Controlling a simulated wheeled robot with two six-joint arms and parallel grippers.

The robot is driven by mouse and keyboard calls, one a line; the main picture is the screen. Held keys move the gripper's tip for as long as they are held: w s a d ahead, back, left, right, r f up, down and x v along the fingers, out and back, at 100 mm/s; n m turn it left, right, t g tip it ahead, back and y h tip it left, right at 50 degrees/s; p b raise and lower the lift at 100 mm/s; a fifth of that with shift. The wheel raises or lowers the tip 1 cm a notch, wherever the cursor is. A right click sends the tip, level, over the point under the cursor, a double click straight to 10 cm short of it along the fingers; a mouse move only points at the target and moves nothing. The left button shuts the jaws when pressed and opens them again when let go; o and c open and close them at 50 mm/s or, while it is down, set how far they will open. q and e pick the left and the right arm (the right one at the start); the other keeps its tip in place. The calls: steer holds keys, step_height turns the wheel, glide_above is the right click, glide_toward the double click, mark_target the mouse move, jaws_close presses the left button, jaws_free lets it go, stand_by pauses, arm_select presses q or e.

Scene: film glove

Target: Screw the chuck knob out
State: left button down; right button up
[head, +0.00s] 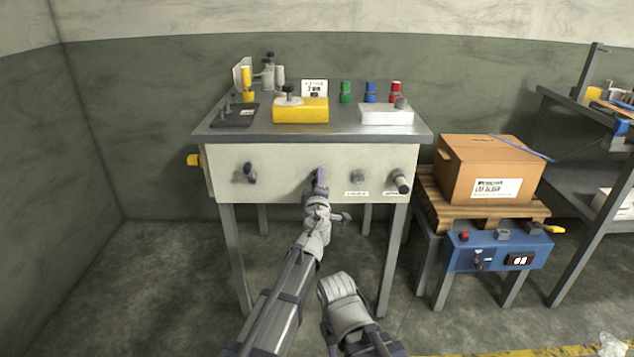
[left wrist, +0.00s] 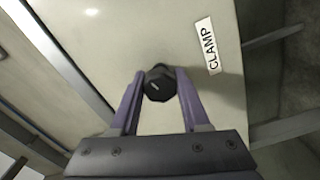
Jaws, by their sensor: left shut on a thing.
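A black faceted knob (left wrist: 158,84) on the pale front panel sits between the two purple fingers of my left gripper (left wrist: 155,88), which is shut on it. In the head view my left gripper (head: 319,178) reaches the panel of the bench (head: 285,168) near its middle, and its fingers mostly hide the knob. The panel also carries a dark knob (head: 250,172) at left, a small grey knob (head: 358,176) and a black-tipped handle (head: 402,182) at right. A label reading CLAMP (left wrist: 206,47) is beside the held knob in the left wrist view.
On the bench top are a yellow block (head: 301,111), a white block (head: 386,117) and green, blue and red pieces. A cardboard box (head: 480,165) on a pallet and a blue control box (head: 500,252) stand to the right. Floor at left is clear.

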arm_select(q)
steer(key=shift+w+n, duration=0.15)
steer(key=shift+n, duration=0.65)
steer(key=shift+c, duration=1.9)
jaws_free()
steer(key=s, duration=0.8)
